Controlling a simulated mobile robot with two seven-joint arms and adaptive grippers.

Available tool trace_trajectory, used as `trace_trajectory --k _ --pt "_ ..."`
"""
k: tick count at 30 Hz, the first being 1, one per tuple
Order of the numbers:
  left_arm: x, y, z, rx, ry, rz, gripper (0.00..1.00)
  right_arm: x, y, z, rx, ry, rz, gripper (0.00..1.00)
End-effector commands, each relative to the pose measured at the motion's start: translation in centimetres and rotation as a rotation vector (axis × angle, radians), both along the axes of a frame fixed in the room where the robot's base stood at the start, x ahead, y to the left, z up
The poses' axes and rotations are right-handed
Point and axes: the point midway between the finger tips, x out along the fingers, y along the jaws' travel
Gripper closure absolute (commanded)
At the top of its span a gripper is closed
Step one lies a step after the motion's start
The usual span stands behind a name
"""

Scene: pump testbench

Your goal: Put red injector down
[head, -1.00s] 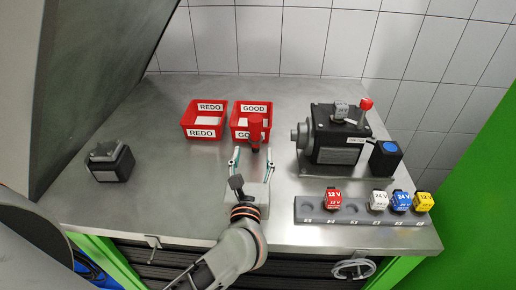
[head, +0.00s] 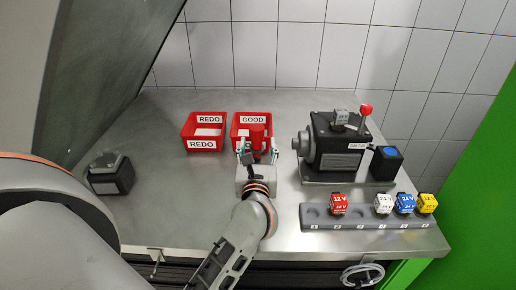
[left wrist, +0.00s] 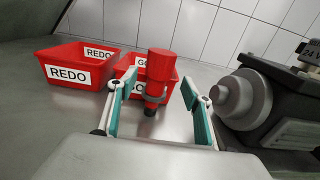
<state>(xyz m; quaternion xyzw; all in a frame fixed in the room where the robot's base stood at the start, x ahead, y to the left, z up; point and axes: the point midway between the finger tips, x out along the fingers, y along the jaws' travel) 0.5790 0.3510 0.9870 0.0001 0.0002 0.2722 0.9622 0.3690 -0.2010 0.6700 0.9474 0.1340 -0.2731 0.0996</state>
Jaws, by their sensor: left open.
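The red injector (head: 257,133) has a red cylindrical body and a dark lower tip. It stands about upright in front of the red GOOD box (head: 237,120), overlapping its front label. The left wrist view shows the injector (left wrist: 160,66) between the spread fingers of my left gripper (left wrist: 154,104), with gaps on both sides. In the head view my left gripper (head: 258,152) is open at the front of the GOOD box. I cannot tell whether the injector's tip touches the table. My right gripper is not in view.
A red REDO box (head: 187,131) stands left of the GOOD box. A black pump (head: 333,145) with a red-knobbed lever stands to the right. A grey holder (head: 314,222) with coloured 12 V and 24 V blocks lies front right. A dark block (head: 110,176) sits at left.

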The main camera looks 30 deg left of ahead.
Motion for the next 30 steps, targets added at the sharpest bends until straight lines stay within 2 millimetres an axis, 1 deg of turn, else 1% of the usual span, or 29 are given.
trace_trajectory --k 1,3,7,10,16,17,18,20,21,22,23,30 --pt "0.6 0.6 0.5 0.002 -0.003 0.001 0.50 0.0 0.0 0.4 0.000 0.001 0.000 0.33" --pt "1.4 1.4 0.7 0.002 -0.003 0.002 0.50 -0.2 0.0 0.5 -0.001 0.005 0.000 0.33" --pt "2.7 2.1 0.5 0.002 -0.001 0.001 0.50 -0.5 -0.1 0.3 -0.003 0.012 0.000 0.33" --pt "3.1 2.3 0.4 0.001 0.001 0.001 0.50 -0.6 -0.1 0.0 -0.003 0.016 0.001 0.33" --pt "3.1 2.3 0.3 0.000 0.000 0.000 0.50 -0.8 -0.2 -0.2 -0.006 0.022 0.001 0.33" --pt "3.1 2.3 0.3 0.000 0.000 0.000 0.53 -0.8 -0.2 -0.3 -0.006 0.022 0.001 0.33" --pt "3.1 2.3 0.3 0.000 0.000 0.000 0.63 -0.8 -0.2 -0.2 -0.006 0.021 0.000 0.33" --pt "3.1 2.3 0.3 0.000 0.000 0.000 0.79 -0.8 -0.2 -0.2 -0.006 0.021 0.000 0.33" --pt "3.1 2.3 0.3 0.000 0.000 0.000 0.89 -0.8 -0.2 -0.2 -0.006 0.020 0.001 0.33" --pt "3.1 2.3 0.3 0.000 0.000 0.000 0.97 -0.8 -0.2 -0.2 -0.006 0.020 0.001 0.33" --pt "3.1 2.3 0.3 0.000 0.000 0.000 1.00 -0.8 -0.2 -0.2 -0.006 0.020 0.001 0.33" --pt "3.1 2.3 0.5 0.001 -0.002 0.000 1.00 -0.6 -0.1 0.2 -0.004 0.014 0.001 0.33"
